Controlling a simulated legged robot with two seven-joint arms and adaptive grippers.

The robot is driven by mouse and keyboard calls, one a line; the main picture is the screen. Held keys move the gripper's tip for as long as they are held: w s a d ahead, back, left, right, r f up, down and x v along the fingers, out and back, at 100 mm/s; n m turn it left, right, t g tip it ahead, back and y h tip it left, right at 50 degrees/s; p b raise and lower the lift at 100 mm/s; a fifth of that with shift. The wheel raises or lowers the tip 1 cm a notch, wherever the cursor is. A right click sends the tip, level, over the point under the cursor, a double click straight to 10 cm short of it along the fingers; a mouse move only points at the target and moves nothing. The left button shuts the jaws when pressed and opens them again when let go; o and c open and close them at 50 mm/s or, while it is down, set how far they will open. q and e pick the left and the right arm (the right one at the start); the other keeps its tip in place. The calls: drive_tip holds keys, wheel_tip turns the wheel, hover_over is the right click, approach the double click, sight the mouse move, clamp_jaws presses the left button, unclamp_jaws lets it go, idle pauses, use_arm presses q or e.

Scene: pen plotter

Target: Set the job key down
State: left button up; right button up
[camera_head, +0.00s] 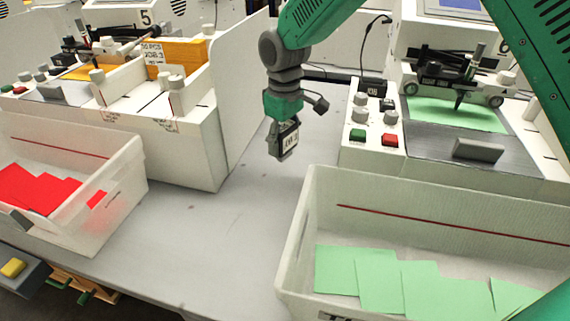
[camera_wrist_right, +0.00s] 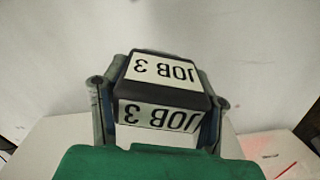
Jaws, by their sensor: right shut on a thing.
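The job key (camera_head: 288,143) is a dark block with white labels. In the right wrist view the job key (camera_wrist_right: 162,85) reads "JOB 3" on two faces, upside down in the picture. My right gripper (camera_head: 280,138) hangs down from the green arm at the top centre and is shut on the job key. In the right wrist view its fingers (camera_wrist_right: 157,105) sit on both sides of the key. The key appears to be above the grey table (camera_head: 215,235), between the two plotter stations; its exact height cannot be told. My left gripper is not in view.
A plotter (camera_head: 475,150) with green paper and buttons stands at right. Another station (camera_head: 185,135) with a white side panel stands at left. White bins hold green cards (camera_head: 385,280) and red cards (camera_head: 40,190). The grey table between them is clear.

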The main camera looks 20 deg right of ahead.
sight(283, 126)
wheel_tip(283, 126, down, 6)
drive_tip(key=shift+a+r+b, duration=0.1)
drive_tip(key=shift+b, duration=0.3)
drive_tip(key=o, duration=1.1)
wheel_tip(283, 126, up, 12)
drive_tip(key=shift+r+p, duration=0.1)
drive_tip(key=shift+p, duration=0.9)
